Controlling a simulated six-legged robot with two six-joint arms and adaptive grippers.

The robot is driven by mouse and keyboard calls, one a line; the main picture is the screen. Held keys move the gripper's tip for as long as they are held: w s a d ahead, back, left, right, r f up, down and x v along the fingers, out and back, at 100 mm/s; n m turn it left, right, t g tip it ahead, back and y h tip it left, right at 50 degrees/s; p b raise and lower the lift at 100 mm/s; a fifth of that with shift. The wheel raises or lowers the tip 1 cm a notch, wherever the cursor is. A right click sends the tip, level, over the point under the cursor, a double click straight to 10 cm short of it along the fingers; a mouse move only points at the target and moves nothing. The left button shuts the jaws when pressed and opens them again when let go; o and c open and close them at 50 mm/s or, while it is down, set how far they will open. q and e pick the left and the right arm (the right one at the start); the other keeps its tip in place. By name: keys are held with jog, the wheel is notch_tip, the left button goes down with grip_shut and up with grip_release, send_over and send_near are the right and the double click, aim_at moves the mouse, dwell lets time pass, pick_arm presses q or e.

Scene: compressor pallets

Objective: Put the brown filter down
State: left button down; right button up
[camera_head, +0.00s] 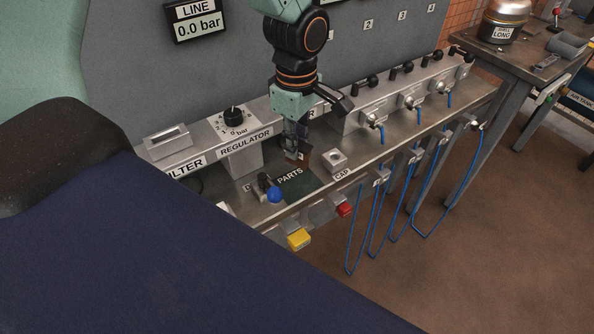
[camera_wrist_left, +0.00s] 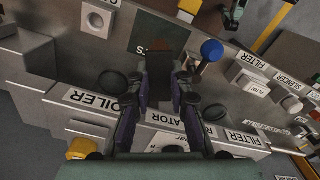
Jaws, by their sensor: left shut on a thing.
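My left gripper (camera_head: 297,146) points down over the bench, just behind the dark green PARTS mat (camera_head: 297,190). It is shut on the brown filter (camera_head: 304,156), of which only a small part shows beside the fingers. In the left wrist view the filter (camera_wrist_left: 160,88) is a dark brown block between the two purple-sided fingers, and the mat (camera_wrist_left: 158,36) lies beyond the fingertips. I cannot tell whether the filter touches the bench or mat. My right gripper is not in view.
A blue-knobbed lever (camera_head: 274,194) stands at the mat's left edge. The regulator block (camera_head: 240,146) is left of the gripper and the CAP holder (camera_head: 335,160) right of it. Valves with blue hoses (camera_head: 375,119) line the bench further right. The mat's visible surface looks clear.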

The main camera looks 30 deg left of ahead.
aim_at(296, 164)
pick_arm(q)
jog(key=f, duration=0.3)
jog(key=shift+w+a+f, duration=0.15)
jog(key=shift+w+f, duration=0.05)
jog(key=shift+w, duration=0.15)
jog(key=f, duration=0.1)
jog(key=f+b, duration=0.1)
jog(key=shift+s+f, duration=0.35)
jog(key=shift+f, duration=0.3)
jog(key=shift+w+f, duration=0.1)
jog(key=shift+w, duration=0.2)
jog(key=shift+s+f, duration=0.1)
jog(key=c, duration=1.4)
grip_release()
jog(key=shift+s, duration=0.15)
jog(key=shift+c, duration=0.2)
jog(key=shift+o, duration=1.1)
jog(key=shift+w, duration=0.2)
